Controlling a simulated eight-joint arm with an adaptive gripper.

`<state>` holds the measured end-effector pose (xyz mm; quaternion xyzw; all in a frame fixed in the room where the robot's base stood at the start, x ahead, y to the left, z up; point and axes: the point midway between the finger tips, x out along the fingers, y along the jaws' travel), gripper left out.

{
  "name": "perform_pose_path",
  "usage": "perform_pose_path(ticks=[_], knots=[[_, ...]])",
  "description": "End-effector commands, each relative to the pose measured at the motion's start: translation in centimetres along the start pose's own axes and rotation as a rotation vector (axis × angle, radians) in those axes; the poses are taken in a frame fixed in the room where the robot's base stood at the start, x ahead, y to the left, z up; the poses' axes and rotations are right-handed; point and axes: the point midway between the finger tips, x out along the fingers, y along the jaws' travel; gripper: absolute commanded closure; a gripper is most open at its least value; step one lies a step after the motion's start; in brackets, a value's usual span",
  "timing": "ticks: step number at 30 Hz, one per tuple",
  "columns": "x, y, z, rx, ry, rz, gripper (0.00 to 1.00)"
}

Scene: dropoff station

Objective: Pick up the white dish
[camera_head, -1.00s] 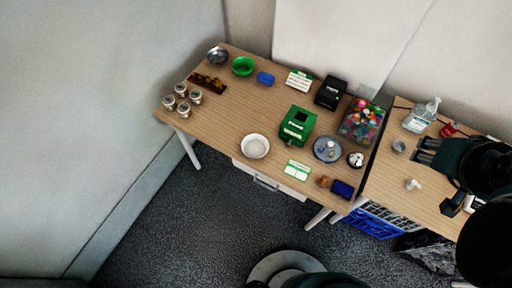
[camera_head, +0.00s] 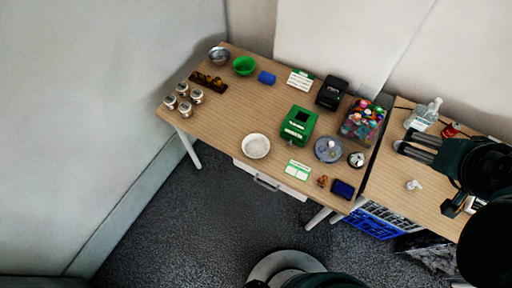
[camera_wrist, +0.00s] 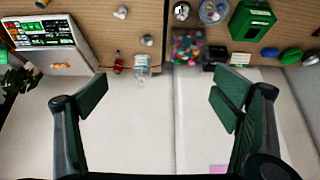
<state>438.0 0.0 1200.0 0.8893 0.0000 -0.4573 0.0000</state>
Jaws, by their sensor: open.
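The white dish (camera_head: 256,146) is a round, shallow bowl. It sits upright near the front edge of the left wooden table (camera_head: 215,122), left of a green box, and nothing covers it. I cannot make it out in the wrist view. My gripper (camera_head: 416,148) is over the right table, well to the right of the dish and apart from it. In the wrist view, my gripper (camera_wrist: 165,97) has its two green-padded fingers spread wide with nothing between them.
Near the dish stand the green box (camera_head: 298,125), a green-white card (camera_head: 297,170) and a blue-grey plate (camera_head: 328,149). A clear bin of colourful items (camera_head: 362,123) and a black device (camera_head: 332,92) stand farther right. Several jars (camera_head: 184,98) stand left. Bare tabletop lies left of the dish.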

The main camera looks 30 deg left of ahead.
Motion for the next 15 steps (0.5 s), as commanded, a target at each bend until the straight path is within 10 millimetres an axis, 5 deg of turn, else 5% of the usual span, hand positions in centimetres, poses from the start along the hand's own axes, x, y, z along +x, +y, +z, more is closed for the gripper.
perform_pose_path(ticks=[15], knots=[[0.8,-1.2,-0.5,-0.043,-0.018,-0.016,0.12]])
